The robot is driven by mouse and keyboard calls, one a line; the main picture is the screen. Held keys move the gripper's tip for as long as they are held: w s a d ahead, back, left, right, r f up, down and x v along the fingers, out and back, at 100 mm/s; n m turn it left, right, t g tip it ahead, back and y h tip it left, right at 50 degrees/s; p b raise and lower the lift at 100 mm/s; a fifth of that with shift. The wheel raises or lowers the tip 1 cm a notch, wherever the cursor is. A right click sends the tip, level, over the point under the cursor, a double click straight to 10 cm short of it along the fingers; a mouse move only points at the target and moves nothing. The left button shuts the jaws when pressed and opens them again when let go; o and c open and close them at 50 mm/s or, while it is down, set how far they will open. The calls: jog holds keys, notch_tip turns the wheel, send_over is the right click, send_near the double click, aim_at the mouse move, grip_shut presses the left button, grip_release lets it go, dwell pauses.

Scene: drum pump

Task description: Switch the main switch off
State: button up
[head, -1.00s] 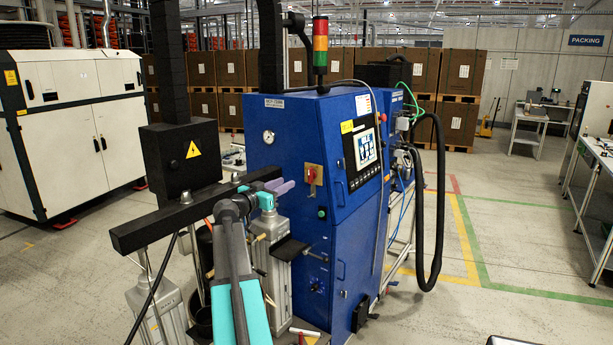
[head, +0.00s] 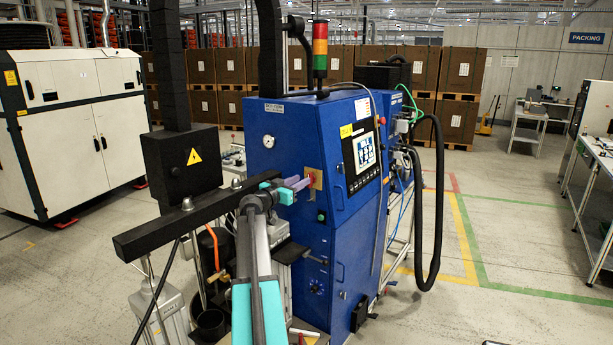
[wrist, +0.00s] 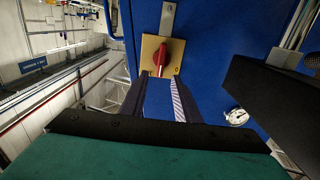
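The main switch is a red rotary knob (wrist: 160,57) on a yellow square plate (wrist: 149,48), mounted on the blue cabinet (head: 270,205). In the head view the red knob (head: 311,183) is partly covered by my gripper. My gripper (wrist: 162,76) points at the switch with its two fingers apart and nothing between them. Its fingertips are just short of the knob or at its edge; I cannot tell whether they touch. In the head view the gripper (head: 302,183) reaches in from the left.
A black horizontal beam (head: 165,228) and a black box with a warning sign (head: 186,168) stand left of my gripper. A touch screen (head: 364,152) and a green button (head: 321,217) are on the cabinet. Open floor lies to the right.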

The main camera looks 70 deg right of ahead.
jog(key=shift+p+x, duration=0.75)
jog(key=shift+x, duration=1.45)
grip_shut()
